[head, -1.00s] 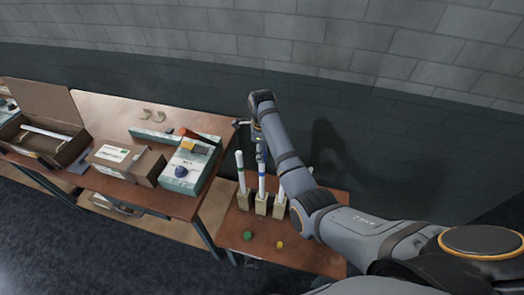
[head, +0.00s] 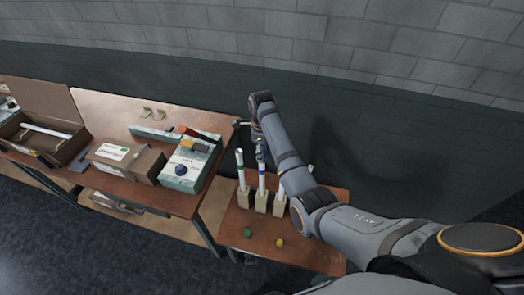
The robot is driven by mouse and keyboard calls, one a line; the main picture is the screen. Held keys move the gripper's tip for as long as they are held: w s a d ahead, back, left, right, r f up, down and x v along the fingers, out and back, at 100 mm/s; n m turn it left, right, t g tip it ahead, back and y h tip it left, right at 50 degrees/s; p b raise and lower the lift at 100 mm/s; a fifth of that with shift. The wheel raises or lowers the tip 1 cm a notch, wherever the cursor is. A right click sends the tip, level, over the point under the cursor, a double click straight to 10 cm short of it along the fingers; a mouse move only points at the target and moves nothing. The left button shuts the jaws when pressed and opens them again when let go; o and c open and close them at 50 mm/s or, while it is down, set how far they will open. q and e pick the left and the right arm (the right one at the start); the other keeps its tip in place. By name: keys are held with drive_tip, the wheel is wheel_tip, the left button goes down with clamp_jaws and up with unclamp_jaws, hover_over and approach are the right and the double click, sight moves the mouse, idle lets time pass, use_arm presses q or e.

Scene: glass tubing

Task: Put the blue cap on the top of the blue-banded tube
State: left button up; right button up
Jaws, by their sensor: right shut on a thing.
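The blue-banded tube (head: 262,182) stands upright in a small wooden block in the middle of a row on the small table. My right gripper (head: 261,152) points down at the top of this tube. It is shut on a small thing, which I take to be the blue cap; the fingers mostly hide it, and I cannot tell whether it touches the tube. A green-banded tube (head: 240,165) stands just to the left. Another tube (head: 281,190) stands to the right, partly behind my right arm. My left gripper is out of view.
A green cap (head: 247,233) and a yellow cap (head: 279,242) lie on the small table (head: 300,258) in front of the blocks.

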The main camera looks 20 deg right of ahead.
idle(0.4)
drive_tip(key=o, duration=0.8)
drive_tip(key=shift+o, duration=0.2)
drive_tip(key=o, duration=0.5)
drive_tip(key=shift+o, duration=0.2)
drive_tip(key=shift+f, duration=0.1)
